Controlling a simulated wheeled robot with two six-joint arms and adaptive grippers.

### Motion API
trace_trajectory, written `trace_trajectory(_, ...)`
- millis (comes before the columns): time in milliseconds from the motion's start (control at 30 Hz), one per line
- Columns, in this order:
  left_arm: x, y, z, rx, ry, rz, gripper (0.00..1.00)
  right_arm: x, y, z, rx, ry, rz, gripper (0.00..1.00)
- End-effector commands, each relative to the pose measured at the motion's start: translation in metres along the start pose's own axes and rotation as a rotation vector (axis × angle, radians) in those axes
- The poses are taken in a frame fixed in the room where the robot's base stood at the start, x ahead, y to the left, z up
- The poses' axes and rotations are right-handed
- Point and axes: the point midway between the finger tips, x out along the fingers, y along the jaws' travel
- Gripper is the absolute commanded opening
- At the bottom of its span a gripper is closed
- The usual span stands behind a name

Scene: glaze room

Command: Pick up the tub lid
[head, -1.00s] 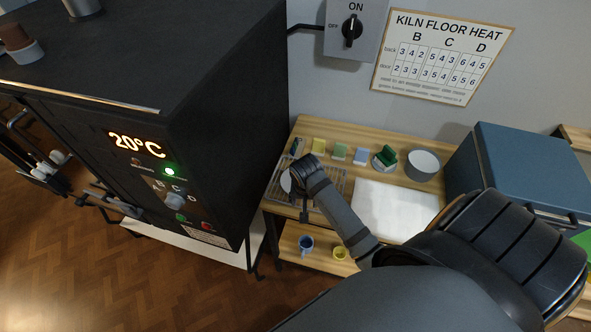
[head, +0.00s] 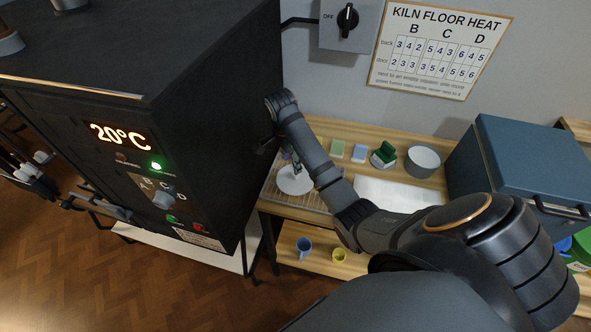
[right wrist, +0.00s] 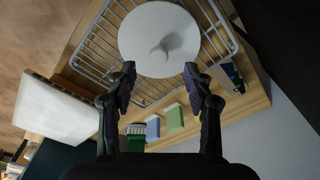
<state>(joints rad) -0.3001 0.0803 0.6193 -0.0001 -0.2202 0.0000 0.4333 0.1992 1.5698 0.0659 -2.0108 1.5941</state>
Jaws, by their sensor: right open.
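The tub lid (head: 294,182) is a white round disc with a knob. It lies on the wire rack (head: 318,200) on the wooden bench beside the kiln. In the right wrist view the lid (right wrist: 143,38) is at the top, with its knob in the middle. My right gripper (right wrist: 160,72) is open and empty; its fingertips show on either side of the lid's lower edge, and the knob lies farther up in the picture. I cannot tell the height of the fingers above the lid. My left gripper is not in view.
The dark kiln (head: 215,130) stands close left of the rack. A white tub (head: 422,161), a green-topped item (head: 384,155), a green block (head: 337,149) and a blue block (head: 359,153) stand along the bench. A blue box (head: 520,165) is at right. Cups sit on the lower shelf.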

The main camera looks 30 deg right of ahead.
Motion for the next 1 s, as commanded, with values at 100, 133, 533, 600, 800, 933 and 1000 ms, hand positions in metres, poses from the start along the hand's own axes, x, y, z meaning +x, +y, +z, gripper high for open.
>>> trace_trajectory(100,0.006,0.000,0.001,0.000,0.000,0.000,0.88,0.006,0.000,0.000,-0.001,0.000,-0.002,0.52)
trace_trajectory(133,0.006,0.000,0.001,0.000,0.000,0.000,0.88,0.005,0.000,0.000,-0.001,0.000,-0.002,0.52)
trace_trajectory(533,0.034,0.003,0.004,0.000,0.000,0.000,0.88,0.052,0.001,-0.005,-0.001,0.000,0.000,0.52)
trace_trajectory(600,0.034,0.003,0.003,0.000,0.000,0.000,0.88,0.056,0.001,-0.005,-0.001,0.000,-0.001,0.52)
trace_trajectory(800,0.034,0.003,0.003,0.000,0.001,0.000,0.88,0.056,0.001,-0.004,-0.001,0.000,-0.002,0.46)
trace_trajectory(933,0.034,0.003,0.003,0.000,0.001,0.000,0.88,0.056,0.001,-0.004,-0.001,0.000,-0.002,0.29)
trace_trajectory(1000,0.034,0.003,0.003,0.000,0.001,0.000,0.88,0.056,0.001,-0.004,-0.001,0.000,-0.002,0.19)
